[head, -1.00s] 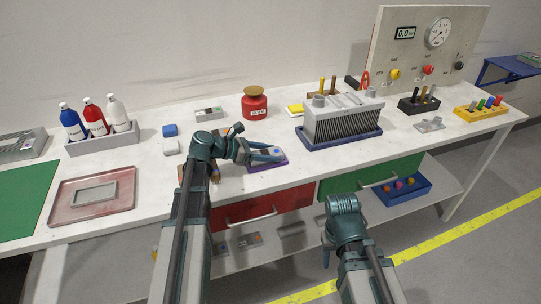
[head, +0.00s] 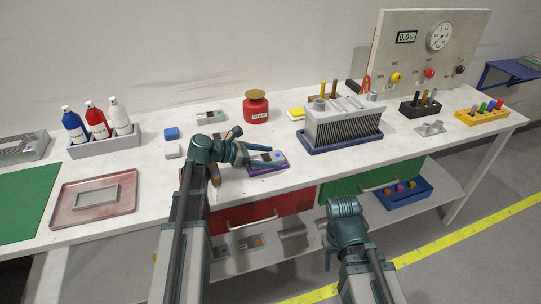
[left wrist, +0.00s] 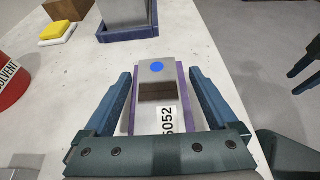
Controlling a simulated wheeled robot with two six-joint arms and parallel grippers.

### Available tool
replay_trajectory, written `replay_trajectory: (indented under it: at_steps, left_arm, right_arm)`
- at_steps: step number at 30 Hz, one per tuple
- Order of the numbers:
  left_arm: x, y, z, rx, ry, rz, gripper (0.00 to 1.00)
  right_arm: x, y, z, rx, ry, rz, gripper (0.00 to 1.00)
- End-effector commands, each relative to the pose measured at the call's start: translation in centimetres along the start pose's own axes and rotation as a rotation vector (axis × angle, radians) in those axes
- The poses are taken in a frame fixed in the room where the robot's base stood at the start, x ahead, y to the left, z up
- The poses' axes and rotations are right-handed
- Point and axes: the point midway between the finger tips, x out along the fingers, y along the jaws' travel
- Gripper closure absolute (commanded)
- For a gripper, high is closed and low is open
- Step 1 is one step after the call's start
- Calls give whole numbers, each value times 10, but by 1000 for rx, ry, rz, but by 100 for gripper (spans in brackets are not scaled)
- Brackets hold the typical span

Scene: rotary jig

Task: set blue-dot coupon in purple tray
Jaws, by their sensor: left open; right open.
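The blue-dot coupon (left wrist: 157,75) is a grey metal plate with a blue dot at its far end and a label reading 5052 near me. It lies within the purple tray (left wrist: 184,100), whose sides show along it; the near end is hidden by my gripper. In the head view the purple tray (head: 268,170) is near the front edge of the bench. My left gripper (left wrist: 165,103) is open, with one finger on each side of the tray and coupon, apart from the coupon. My right gripper (head: 328,262) hangs low in front of the bench, away from the tray, with nothing visible in it.
A red solvent can (head: 256,107) and a finned block in a blue tray (head: 342,143) stand behind the purple tray. A brown object (head: 215,176) is close beside my left wrist. A bottle rack (head: 104,146) and a pink tray (head: 93,203) are to the left.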

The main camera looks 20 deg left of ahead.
Motion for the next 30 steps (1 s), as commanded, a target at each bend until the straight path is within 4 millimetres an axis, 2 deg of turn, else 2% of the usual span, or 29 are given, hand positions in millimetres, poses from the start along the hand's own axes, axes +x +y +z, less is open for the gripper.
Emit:
replay_trajectory:
  at_steps: [1, 9, 15, 21, 30]
  left_arm:
    - [-13, 0, 3, -3, -1, 4, 8]
    - [-70, 2, 4, -4, -4, 8, 8]
    - [-98, 2, 3, -3, -5, 7, 8]
    - [-110, 2, 1, -3, -5, 5, 8]
    - [-110, 2, 1, -2, -5, 6, 8]
  right_arm:
    - [-8, 1, 0, 0, 0, 0, 50]
    - [-30, 3, 2, 0, 0, 0, 50]
    - [-39, 4, 2, 0, 0, 0, 50]
    - [-42, 4, 2, 1, 0, 0, 50]
    - [-42, 4, 2, 1, 0, 0, 50]
